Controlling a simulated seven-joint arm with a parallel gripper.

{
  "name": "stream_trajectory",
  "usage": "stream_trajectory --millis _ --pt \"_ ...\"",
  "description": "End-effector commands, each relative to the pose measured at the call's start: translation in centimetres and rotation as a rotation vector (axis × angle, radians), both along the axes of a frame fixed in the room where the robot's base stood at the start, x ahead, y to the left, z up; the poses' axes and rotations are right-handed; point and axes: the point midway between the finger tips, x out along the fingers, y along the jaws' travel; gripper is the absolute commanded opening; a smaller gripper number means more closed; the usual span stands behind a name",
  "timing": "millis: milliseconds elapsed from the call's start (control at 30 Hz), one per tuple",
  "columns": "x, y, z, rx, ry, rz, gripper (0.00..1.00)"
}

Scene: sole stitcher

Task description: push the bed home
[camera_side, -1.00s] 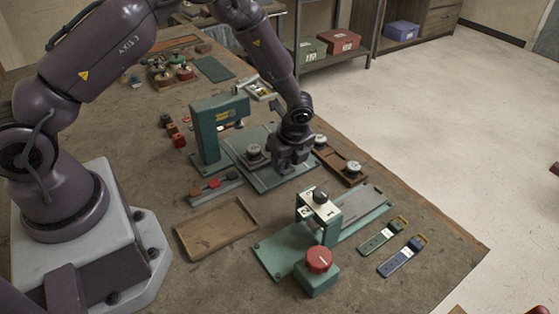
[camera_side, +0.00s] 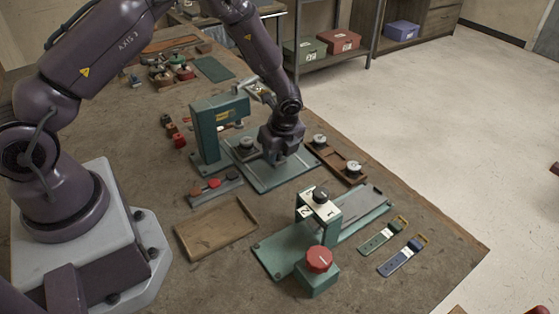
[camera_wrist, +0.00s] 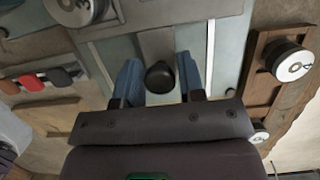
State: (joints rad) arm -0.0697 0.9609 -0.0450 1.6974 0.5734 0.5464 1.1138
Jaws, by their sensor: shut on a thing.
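The green stitcher (camera_side: 207,132) stands upright mid-bench, its arm reaching right over a grey-green railed base plate (camera_side: 277,180). The bed (camera_wrist: 170,17) is a grey plate at the top of the wrist view, with a grey tongue (camera_wrist: 156,44) ending in a black knob (camera_wrist: 160,77). A numbered metal dial (camera_side: 246,143) sits at the bed's left side; it also shows in the wrist view (camera_wrist: 74,8). My gripper (camera_side: 275,161) is low over the base plate. In the wrist view its blue fingers (camera_wrist: 160,84) are on both sides of the knob, shut on it. The bed's far end is hidden.
A brown tray (camera_side: 334,160) with two round dials lies right of the base plate. A rack of coloured pieces (camera_side: 215,188) and an empty wooden tray (camera_side: 216,228) lie in front. A green fixture with a red button (camera_side: 319,259) stands nearer the front edge.

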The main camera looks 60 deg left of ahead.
Motion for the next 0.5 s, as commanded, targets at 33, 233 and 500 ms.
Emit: stream_trajectory --millis 33,233,500 --pt "0.0 0.5 0.1 0.003 0.0 0.004 0.23" --pt "0.0 1.7 0.1 0.003 0.0 0.003 0.23" --pt "0.0 3.3 0.1 0.003 0.0 0.003 0.23"
